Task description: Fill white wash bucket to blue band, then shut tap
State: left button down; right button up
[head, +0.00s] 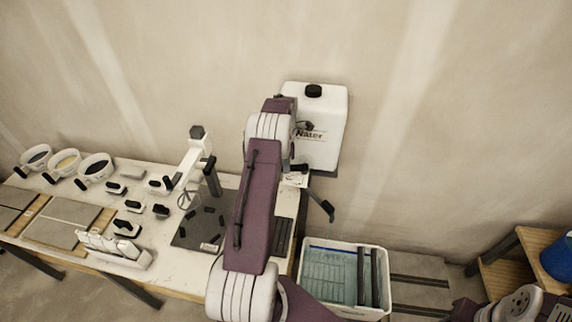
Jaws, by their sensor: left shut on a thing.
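The white wash bucket (383,262) stands on the floor right of the table, with pale blue-green water, a grid and dark rollers inside. A strip of its blue band shows along the far inner wall; I cannot tell exactly how the water level meets it. The white water tank (328,135) with a black cap is above and behind it. My left arm reaches up in front of the tank's left side. My left gripper (300,177), mostly hidden by the arm, is shut on the tap below the tank. No water stream is clearly visible. My right gripper is not in view.
The white-topped table (165,255) on the left holds tiles (54,222), several small black-and-white tools, round tubs (95,166) and a dark mat (192,232). A wooden shelf with a blue bucket (558,258) stands at the right. Floor shows between bucket and shelf.

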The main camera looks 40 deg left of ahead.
pick_arm(q)
jog(key=shift+r, duration=0.1)
jog(key=c, duration=1.3)
grip_release()
notch_tip(320, 180, up, 9)
jog(key=shift+b, duration=1.2)
